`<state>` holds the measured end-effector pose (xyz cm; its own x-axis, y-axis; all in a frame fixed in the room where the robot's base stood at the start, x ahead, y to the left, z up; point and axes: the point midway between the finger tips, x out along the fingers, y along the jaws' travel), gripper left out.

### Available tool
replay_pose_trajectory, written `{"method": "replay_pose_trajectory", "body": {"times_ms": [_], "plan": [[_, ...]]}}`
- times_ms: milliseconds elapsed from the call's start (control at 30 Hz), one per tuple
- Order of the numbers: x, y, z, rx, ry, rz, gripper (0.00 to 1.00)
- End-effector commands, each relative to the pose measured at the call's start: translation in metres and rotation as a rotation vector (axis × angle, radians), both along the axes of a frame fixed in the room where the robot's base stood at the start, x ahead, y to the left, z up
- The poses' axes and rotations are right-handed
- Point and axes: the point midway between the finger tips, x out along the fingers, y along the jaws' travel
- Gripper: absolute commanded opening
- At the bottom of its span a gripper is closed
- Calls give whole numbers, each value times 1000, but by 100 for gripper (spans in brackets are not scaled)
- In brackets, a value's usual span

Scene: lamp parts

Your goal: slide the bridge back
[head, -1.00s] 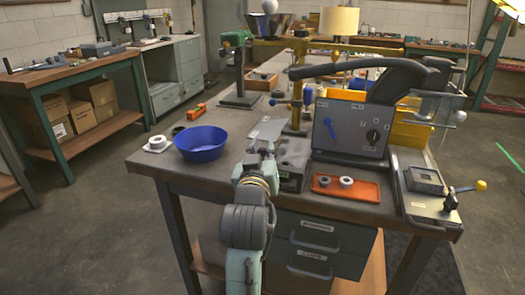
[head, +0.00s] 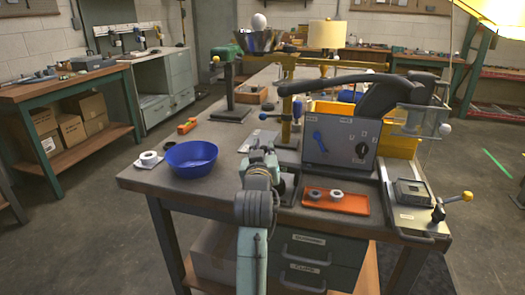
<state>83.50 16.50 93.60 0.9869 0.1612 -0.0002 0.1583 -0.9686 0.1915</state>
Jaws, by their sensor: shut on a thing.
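My arm reaches forward over the workbench, and my gripper (head: 264,151) is at its far end, low over the bench top. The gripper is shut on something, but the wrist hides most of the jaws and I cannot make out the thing. A brass post with a cross beam (head: 320,62) stands on the bench beyond the gripper. I cannot tell for sure which part is the bridge. A machine with a grey panel (head: 338,143), a blue lever and a black knob stands to the right of the gripper, under a thick black curved arm (head: 375,84).
A blue bowl (head: 192,158) and a white ring (head: 149,159) stand left of my arm. An orange tray (head: 352,205) with two rings lies to the right. A grey plate (head: 258,139) lies just beyond my gripper. A yellow-knobbed lever (head: 452,203) sticks out at the right.

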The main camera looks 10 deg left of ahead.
Motion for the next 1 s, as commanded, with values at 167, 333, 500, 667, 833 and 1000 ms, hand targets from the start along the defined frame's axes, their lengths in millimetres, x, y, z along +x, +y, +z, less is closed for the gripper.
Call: {"method": "replay_pose_trajectory", "body": {"times_ms": [167, 333, 500, 667, 833, 1000], "plan": [[0, 1, 0, 0, 0, 1, 30], [0, 0, 0, 0, 0, 1, 41], [-1, 0, 0, 0, 0, 0, 41], [-3, 0, 0, 0, -1, 0, 41], [-24, -3, 0, -1, -1, 1, 41], [-60, -9, 0, -1, -2, 1, 41]]}}
